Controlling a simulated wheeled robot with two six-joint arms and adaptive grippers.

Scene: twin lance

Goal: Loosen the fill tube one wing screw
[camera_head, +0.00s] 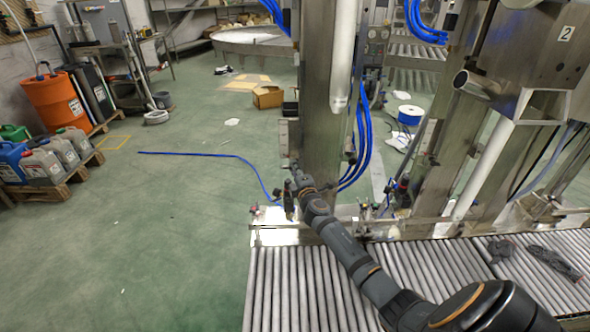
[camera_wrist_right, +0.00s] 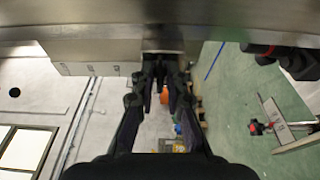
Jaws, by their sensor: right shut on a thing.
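My right gripper (camera_head: 294,172) reaches up to the side of the steel column (camera_head: 316,135) beside the white fill tube (camera_head: 343,50). In the right wrist view, its fingers (camera_wrist_right: 162,70) close together at the edge of a steel part (camera_wrist_right: 162,45). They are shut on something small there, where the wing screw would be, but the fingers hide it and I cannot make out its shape. The white tube hangs upright with its lower end open to view. My left gripper is not in view.
A roller conveyor (camera_head: 290,290) runs along the front, with dark items (camera_head: 555,262) on it at the right. Blue hoses (camera_head: 362,150) hang beside the column. A steel box marked 2 (camera_head: 535,45) stands at upper right. The green floor (camera_head: 170,230) at left is mostly clear.

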